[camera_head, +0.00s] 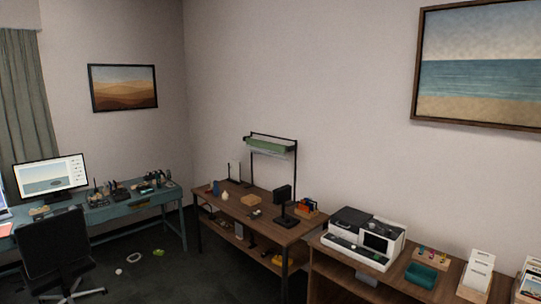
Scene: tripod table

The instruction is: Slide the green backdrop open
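A green backdrop (268,145) appears as a narrow green band or roll high on a dark stand (296,168). The stand rises at the back of the brown wooden table (262,219) in the middle. A pale strip runs along the lower edge of the green band. Below it, bare wall shows between the stand's posts. Neither of my grippers is in view.
The table holds a tan box (251,199), a white vase (225,196) and a black stand-like device (287,219). A brown cabinet with a white machine (365,238) is at right. An office chair (57,248) stands left. Dark floor (165,275) lies largely open between.

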